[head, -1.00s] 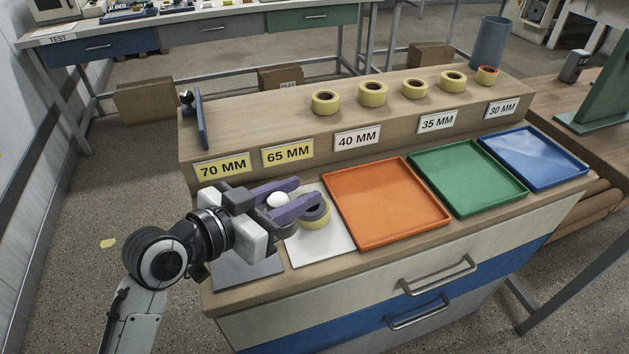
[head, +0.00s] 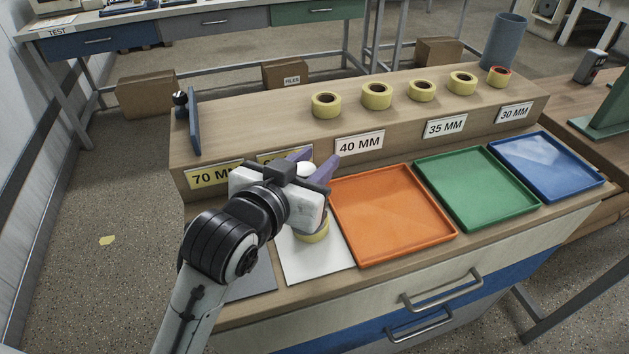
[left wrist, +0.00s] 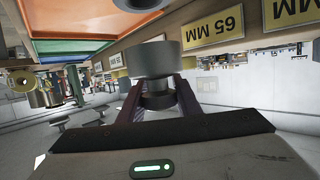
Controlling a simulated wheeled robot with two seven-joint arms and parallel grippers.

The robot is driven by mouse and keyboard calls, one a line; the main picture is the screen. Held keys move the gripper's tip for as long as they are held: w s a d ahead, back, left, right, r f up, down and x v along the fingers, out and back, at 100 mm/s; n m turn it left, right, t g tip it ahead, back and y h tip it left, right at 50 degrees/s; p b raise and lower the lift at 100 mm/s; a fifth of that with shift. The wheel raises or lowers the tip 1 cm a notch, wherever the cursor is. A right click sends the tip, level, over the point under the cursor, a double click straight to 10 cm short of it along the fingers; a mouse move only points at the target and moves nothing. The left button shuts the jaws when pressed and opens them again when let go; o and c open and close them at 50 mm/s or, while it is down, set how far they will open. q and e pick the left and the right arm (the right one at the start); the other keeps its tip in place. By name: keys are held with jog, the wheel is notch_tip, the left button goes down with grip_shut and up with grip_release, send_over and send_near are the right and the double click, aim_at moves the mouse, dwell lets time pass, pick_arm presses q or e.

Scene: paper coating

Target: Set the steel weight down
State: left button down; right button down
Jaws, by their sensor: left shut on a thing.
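My left gripper (head: 320,168) is above the worktop, over the far part of the white sheet (head: 298,262). Its purple fingers are shut on the steel weight, whose pale rounded knob (head: 306,170) shows between them. In the left wrist view, upside down, the weight's grey cylindrical body (left wrist: 153,59) hangs beyond the fingertips (left wrist: 158,97). Most of the body is hidden by the gripper in the head view. A yellow tape roll (head: 312,234) lies on the white sheet, partly hidden by the gripper. My right gripper is out of view.
An orange tray (head: 390,212), a green tray (head: 475,187) and a blue tray (head: 546,164) lie to the right. A raised ledge behind carries several tape rolls (head: 377,95) and size labels. A grey sheet (head: 255,280) lies to the left of the white one. A small upright panel (head: 194,122) stands on the ledge's left end.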

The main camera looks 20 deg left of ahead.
pick_arm(q)
jog(key=shift+f+b, duration=0.3)
jog(key=shift+f, duration=1.35)
jog(key=shift+f, duration=0.1)
jog(key=shift+f, duration=0.35)
jog(key=shift+f, duration=0.1)
jog(key=c, duration=1.3)
grip_release()
jog(key=shift+f, duration=0.2)
